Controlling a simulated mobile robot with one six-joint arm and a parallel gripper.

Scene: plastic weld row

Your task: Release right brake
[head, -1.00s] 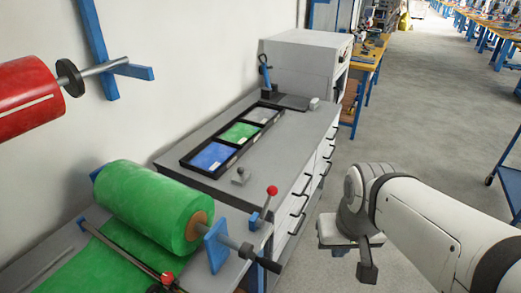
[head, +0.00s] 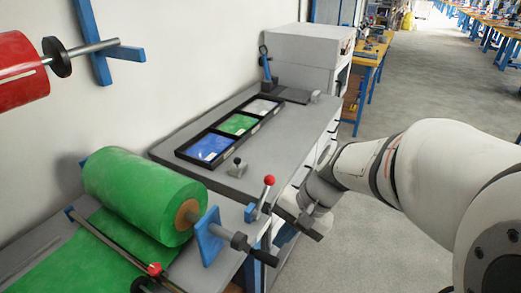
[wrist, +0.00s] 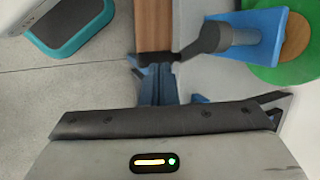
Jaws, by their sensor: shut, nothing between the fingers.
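The brake lever with a red ball knob (head: 269,181) stands upright on a blue mount at the right bench corner, beside the green roll (head: 140,195). A second red knob (head: 154,269) sits low on the cutting bar in front of the roll. My gripper (head: 299,218) is shut and empty, just right of the upright lever and apart from it. In the wrist view my gripper (wrist: 170,118) spans the lower part of the picture. The red knob does not clearly show there; the green roll's end (wrist: 305,70) is at the upper right.
The blue bracket (head: 211,237) and dark crank handle (head: 262,256) stick out near my gripper. A tray (head: 178,152) with coloured sheets lies on the grey bench behind. A red roll (head: 20,70) hangs on the wall. The floor at right is open.

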